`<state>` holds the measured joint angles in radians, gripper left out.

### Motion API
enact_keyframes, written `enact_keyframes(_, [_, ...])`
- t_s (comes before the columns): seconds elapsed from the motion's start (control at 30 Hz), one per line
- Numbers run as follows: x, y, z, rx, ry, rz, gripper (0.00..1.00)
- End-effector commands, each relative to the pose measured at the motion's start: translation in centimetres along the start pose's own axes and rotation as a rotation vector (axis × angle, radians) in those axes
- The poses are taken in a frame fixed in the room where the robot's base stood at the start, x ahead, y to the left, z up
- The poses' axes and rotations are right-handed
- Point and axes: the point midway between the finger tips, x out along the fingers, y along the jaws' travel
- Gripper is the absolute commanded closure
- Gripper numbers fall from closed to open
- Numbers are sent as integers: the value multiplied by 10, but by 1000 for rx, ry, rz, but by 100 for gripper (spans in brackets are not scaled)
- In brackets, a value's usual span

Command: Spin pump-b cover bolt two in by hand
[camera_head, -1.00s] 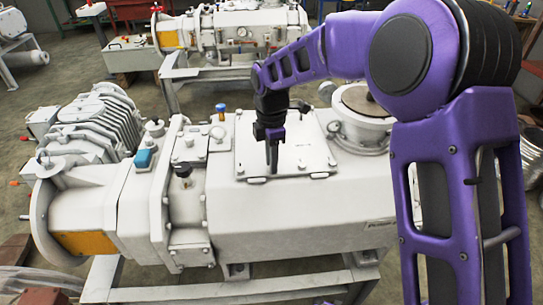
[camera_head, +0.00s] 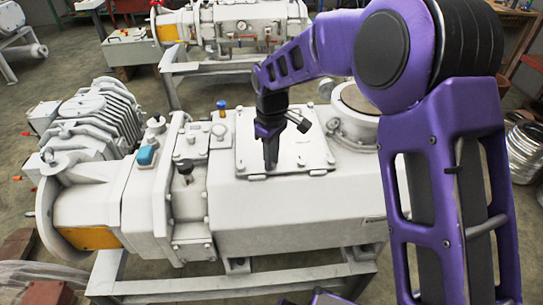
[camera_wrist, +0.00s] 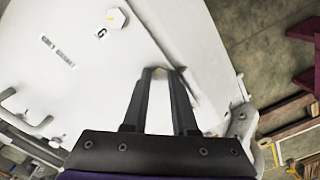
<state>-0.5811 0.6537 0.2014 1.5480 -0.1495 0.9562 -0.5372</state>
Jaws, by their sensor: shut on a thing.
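The pump's pale cover plate (camera_head: 315,157) lies flat on top of the large white pump body (camera_head: 290,205). My gripper (camera_head: 270,168) points down at the front edge of this plate. In the wrist view my gripper (camera_wrist: 158,74) has its dark fingertips close together, shut on a small pale bolt at the plate's edge. Most of the bolt is hidden between the fingertips, and I cannot tell how deep it sits. A hex bolt head (camera_wrist: 116,18) shows further along the plate in the wrist view, beside a small dark mark.
A ribbed motor-like unit (camera_head: 95,120) stands left of the pump. A round flange (camera_head: 355,125) rises right of the plate, close to my arm. A blue-capped fitting (camera_head: 221,108) stands behind the plate's left side. Another pump (camera_head: 245,28) stands behind on its own frame.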

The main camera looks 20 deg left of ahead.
Motion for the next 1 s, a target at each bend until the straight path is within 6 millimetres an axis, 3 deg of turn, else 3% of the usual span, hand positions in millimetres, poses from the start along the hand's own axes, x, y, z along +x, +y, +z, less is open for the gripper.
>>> enact_keyframes(1.0, [-4,1,-2,964,7,1,100])
